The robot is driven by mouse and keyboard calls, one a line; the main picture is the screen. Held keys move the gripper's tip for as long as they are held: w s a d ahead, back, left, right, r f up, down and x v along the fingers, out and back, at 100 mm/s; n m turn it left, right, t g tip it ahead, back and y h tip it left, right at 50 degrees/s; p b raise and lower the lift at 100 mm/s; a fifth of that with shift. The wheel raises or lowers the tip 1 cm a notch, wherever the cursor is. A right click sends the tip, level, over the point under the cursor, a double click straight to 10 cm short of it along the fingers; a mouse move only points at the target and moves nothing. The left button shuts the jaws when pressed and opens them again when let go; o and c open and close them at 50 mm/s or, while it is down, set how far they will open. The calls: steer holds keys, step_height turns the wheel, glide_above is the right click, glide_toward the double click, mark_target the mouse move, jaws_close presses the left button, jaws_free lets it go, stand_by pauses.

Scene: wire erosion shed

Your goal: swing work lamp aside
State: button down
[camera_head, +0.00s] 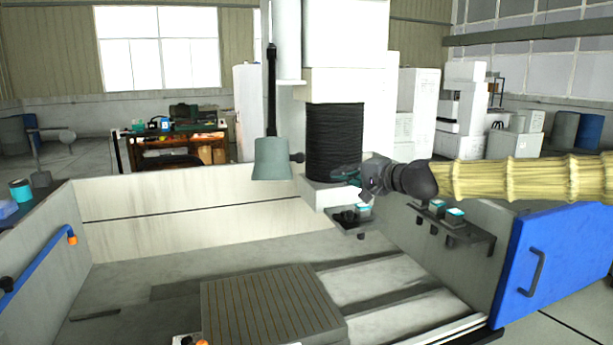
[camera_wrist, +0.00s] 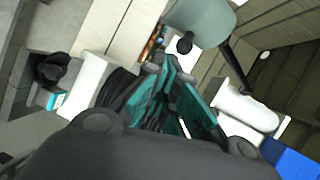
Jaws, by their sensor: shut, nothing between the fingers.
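The work lamp has a grey-green shade (camera_head: 272,160) on a dark arm (camera_head: 271,85), and it hangs over the machine tank left of the black bellows. A dark round knob (camera_head: 298,157) sticks out from the right side of the shade. My gripper (camera_head: 338,175) is right of the lamp, in front of the bellows' lower end, shut and empty, with a visible gap to the knob. In the wrist view the shade (camera_wrist: 203,20) and knob (camera_wrist: 184,46) lie just beyond my closed teal fingertips (camera_wrist: 163,66). Contact cannot be seen there.
The black bellows (camera_head: 334,140) and white machine head (camera_head: 345,35) stand close behind my gripper. A slotted plate (camera_head: 270,308) lies low in the tank. A shelf with small teal-topped parts (camera_head: 455,213) is at the right wall, near the blue door (camera_head: 560,262). Space left of the lamp is clear.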

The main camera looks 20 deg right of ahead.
steer(key=w+a+f+p, duration=0.2)
steer(key=w+a+p, duration=0.1)
steer(key=w+a, duration=0.4)
steer(key=shift+d+p+x, duration=0.2)
steer(key=shift+p+x, duration=0.15)
steer(key=shift+x, duration=0.75)
steer(key=shift+f, duration=0.1)
